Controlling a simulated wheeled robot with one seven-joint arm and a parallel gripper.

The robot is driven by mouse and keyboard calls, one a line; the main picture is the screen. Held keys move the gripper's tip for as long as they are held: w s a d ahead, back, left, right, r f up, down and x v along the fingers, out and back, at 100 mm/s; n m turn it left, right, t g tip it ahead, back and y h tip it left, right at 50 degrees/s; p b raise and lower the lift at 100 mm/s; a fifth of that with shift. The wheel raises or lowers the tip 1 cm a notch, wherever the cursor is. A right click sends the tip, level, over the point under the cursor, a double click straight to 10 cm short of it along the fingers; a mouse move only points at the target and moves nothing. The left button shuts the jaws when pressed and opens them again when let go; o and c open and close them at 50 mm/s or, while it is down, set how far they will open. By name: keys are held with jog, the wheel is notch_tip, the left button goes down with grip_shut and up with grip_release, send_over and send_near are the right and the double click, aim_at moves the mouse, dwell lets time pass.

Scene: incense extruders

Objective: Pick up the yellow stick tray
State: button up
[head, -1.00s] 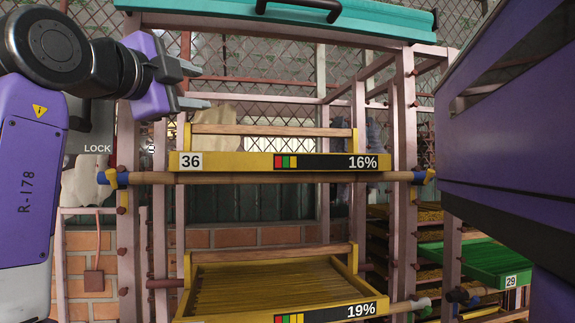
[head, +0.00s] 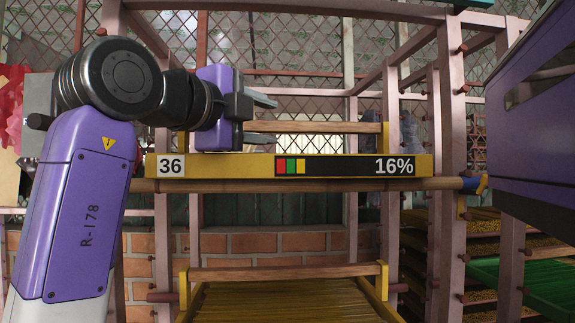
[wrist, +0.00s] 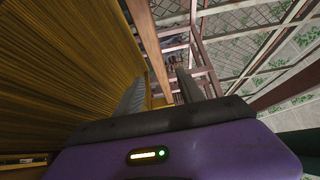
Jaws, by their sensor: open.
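A yellow stick tray (head: 225,166) marked 36 and 16% rests on a wooden bar in the rack, level with the middle of the head view. A second yellow stick tray (head: 290,300) lies below it, filled with sticks; its front is cut off by the frame. My gripper (head: 268,104) is open and empty, just above the upper tray's left half, its fingers pointing right. In the wrist view the two fingers (wrist: 160,92) stand apart, and the yellow sticks (wrist: 60,65) of a tray fill the left side.
Pinkish rack posts (head: 450,150) stand at both sides of the trays. A green tray (head: 535,285) and more stick trays (head: 465,260) are at the lower right. A large purple body (head: 540,120) fills the right edge. A wooden bar (head: 300,186) runs under the upper tray.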

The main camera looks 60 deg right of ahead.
aim_at(283, 125)
jog(key=d, duration=0.2)
jog(key=d+p, duration=0.1)
jog(key=d, duration=0.1)
jog(key=d+p, duration=0.1)
jog(key=d, duration=0.1)
jog(key=shift+s+d, duration=0.2)
jog(key=shift+s, duration=0.15)
jog(key=shift+d, duration=0.5)
grip_shut()
dwell(0.7)
